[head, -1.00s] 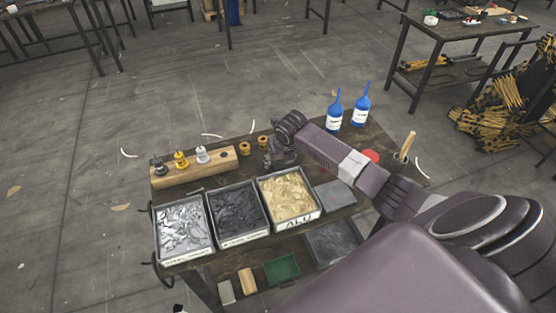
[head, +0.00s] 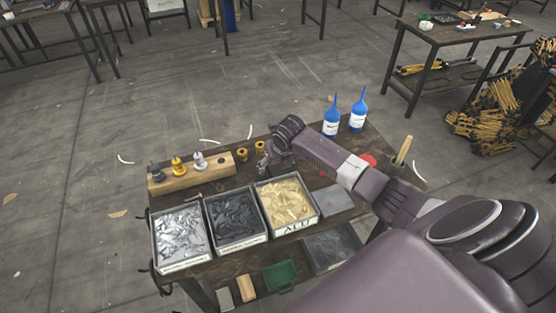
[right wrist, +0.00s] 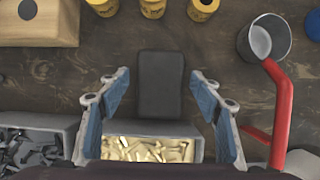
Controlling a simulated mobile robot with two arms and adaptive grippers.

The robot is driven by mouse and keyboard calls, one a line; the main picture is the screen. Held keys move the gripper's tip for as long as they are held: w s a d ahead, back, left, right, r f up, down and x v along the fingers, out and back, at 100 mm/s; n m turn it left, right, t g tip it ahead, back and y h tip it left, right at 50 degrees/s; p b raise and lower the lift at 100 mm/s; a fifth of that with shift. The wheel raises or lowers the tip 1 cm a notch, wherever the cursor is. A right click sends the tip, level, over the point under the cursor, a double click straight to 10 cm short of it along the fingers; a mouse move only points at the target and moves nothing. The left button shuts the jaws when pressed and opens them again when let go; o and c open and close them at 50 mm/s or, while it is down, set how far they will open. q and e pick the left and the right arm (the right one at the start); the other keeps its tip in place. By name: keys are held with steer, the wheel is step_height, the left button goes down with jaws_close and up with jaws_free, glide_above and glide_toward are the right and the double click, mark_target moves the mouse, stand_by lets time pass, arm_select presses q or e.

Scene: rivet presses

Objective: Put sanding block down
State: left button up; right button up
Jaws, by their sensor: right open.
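A dark grey block, apparently the sanding block (right wrist: 160,84), lies flat on the wooden tabletop in the right wrist view. My right gripper (right wrist: 164,94) is open around it, one finger on each side, with visible gaps between the fingers and the block. In the head view the right gripper (head: 266,163) is low over the table, just behind the bin of brass-coloured pieces. The block cannot be made out there. My left gripper is in neither view.
The bin of brass pieces (head: 313,220) is close in front of the gripper. A wooden holder (head: 215,168) stands to the left, and brass cylinders (head: 242,154) stand behind. Blue bottles (head: 331,121) stand at the back.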

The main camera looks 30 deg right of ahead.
steer(key=v, duration=1.1)
steer(key=shift+s+b, duration=0.2)
steer(key=shift+b, duration=0.25)
steer(key=shift+r, duration=0.1)
